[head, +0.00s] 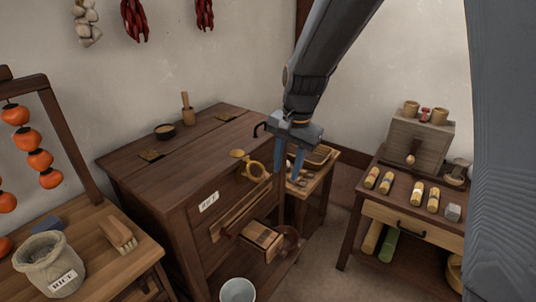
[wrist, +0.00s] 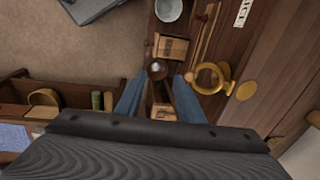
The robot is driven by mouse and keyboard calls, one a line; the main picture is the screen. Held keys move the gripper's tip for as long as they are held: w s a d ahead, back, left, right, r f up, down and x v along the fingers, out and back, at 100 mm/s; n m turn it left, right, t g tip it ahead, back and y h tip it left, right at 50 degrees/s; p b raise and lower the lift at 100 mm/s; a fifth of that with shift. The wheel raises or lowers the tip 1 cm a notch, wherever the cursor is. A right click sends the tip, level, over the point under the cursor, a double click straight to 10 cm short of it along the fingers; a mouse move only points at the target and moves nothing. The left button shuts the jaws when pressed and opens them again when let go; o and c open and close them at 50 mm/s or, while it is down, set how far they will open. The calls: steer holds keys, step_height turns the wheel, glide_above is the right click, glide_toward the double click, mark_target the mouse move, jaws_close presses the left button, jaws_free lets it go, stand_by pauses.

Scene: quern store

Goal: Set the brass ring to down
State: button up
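The brass ring (head: 246,171) is mounted on the front of the dark wooden chest (head: 170,185), close to a round brass disc (head: 237,153). It stands out from the chest face, with a small knob on its outer side. In the wrist view the ring (wrist: 198,88) lies right of centre, beside the disc (wrist: 246,91). My gripper (head: 287,173) points down just right of the ring, with its two blue fingers apart and nothing between them. In the wrist view my gripper (wrist: 160,82) has its right finger by the knob; I cannot tell whether they touch.
Below the ring, a small wooden drawer or spout (head: 262,236) juts from the chest, above a pale bucket (head: 238,290). A small table (head: 322,172) stands behind my gripper. A side table (head: 405,212) with several rolls stands right. Open floor (head: 325,250) lies between.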

mark_target(266, 174)
steer(key=w+a+r+m+p, duration=0.2)
steer(key=w+a+r, duration=0.1)
steer(key=w+a, duration=0.1)
steer(key=shift+y, duration=0.3)
steer(key=shift+w+a+f+p, duration=0.15)
steer(key=shift+f+p, duration=0.25)
steer(key=shift+f, duration=0.85)
steer(key=shift+w+a+f+p, duration=0.1)
steer(key=shift+a+f+p, duration=0.25)
steer(key=shift+f, duration=0.9)
steer(key=shift+w+a+f+p, duration=0.1)
steer(key=shift+f+p, duration=0.4)
steer(key=shift+f, duration=0.75)
steer(key=shift+c, duration=0.3)
jaws_close()
